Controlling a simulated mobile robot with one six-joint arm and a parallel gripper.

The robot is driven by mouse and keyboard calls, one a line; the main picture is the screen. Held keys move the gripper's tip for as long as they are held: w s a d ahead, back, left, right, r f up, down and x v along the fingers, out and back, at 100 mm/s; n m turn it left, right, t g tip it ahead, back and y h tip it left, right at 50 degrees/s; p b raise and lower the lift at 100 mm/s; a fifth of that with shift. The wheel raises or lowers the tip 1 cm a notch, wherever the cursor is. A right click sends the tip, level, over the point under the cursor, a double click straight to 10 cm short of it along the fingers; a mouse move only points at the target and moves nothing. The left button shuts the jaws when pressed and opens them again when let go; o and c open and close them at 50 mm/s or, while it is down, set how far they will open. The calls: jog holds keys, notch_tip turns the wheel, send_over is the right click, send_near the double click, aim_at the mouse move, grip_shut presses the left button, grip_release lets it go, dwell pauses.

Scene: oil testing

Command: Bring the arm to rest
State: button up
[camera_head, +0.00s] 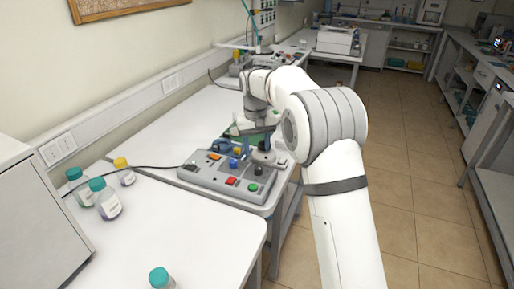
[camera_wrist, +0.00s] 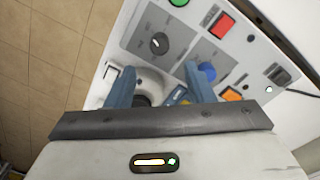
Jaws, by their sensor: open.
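My arm reaches forward over the bench in the head view, and its white links hide part of the scene behind. My gripper (camera_head: 254,148) is at the back right part of a grey control box with coloured buttons and knobs. In the wrist view my gripper (camera_wrist: 161,82) has its two blue fingers spread, with nothing held between them. The control box (camera_wrist: 188,48) lies beneath and beyond the fingers, with a black knob, a blue button and red, green and orange buttons. The wrist view does not show clearly whether a finger touches the box.
The control box (camera_head: 205,181) stands on the white bench (camera_head: 200,225). Several capped bottles (camera_head: 107,200) stand at the left, and one (camera_head: 161,279) is at the front edge. A black cable runs from the box to the left. The tiled floor (camera_head: 420,200) at right is clear.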

jog(key=shift+d, duration=0.1)
jog(key=s+d+r+m+t, duration=0.1)
jog(key=s+d+r, duration=0.3)
jog(key=s+d, duration=0.3)
jog(key=s+d+r+m, duration=0.1)
jog(key=s+d+r, duration=0.35)
jog(key=s, duration=0.45)
jog(key=s+d+f+t, duration=0.1)
jog(key=s+d+f, duration=0.1)
jog(key=s, duration=0.8)
jog(key=s+d+f+m, duration=0.1)
jog(key=s+d+f, duration=0.2)
jog(key=s, duration=0.7)
jog(key=shift+d+t, duration=0.4)
jog(key=shift+d, duration=0.75)
jog(key=shift+f, duration=0.1)
jog(key=shift+c, duration=0.3)
